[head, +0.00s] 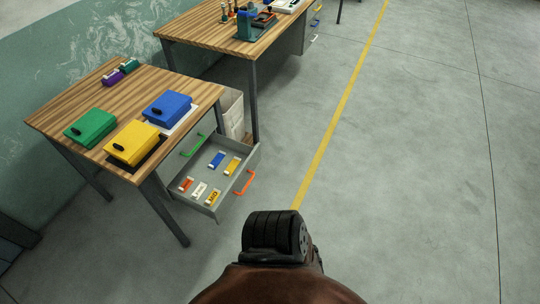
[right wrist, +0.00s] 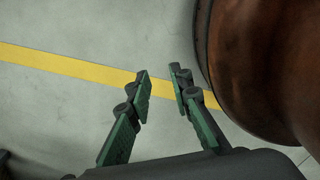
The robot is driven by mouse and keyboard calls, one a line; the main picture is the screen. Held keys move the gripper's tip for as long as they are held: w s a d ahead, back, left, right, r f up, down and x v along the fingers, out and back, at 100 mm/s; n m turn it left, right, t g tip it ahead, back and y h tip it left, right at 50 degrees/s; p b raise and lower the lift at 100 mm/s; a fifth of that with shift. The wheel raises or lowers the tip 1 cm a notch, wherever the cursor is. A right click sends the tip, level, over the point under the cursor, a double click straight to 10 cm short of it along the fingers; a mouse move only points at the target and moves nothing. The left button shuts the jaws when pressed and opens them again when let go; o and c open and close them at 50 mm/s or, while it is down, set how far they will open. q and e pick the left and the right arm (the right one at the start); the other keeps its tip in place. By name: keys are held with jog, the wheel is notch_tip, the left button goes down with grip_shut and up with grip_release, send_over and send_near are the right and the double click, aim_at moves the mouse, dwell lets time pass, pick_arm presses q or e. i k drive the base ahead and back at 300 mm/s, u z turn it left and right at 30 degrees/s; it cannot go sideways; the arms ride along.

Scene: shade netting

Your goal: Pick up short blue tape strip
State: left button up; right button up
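A small blue strip-like item (head: 216,160) lies in the open grey drawer (head: 212,177) in the head view. At this size I cannot tell for sure that it is tape. A yellow item (head: 232,166) lies just right of it. My right gripper (right wrist: 160,73) shows in the right wrist view, its two green-and-black fingers apart with nothing between them. Bare floor with a yellow line lies beyond it, well away from any drawer. My left gripper is in neither view.
An orange item (head: 186,184), a white one (head: 199,190) and another yellow one (head: 213,197) share the drawer. It has a green handle (head: 193,146) and an orange handle (head: 245,182). Green (head: 90,128), yellow (head: 131,142) and blue (head: 167,107) boxes stand on the table above. Floor at right is clear.

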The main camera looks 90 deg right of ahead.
aim_at(214, 163)
jog(key=z, duration=1.45)
jog(key=i, duration=0.05)
jog(key=z, duration=0.05)
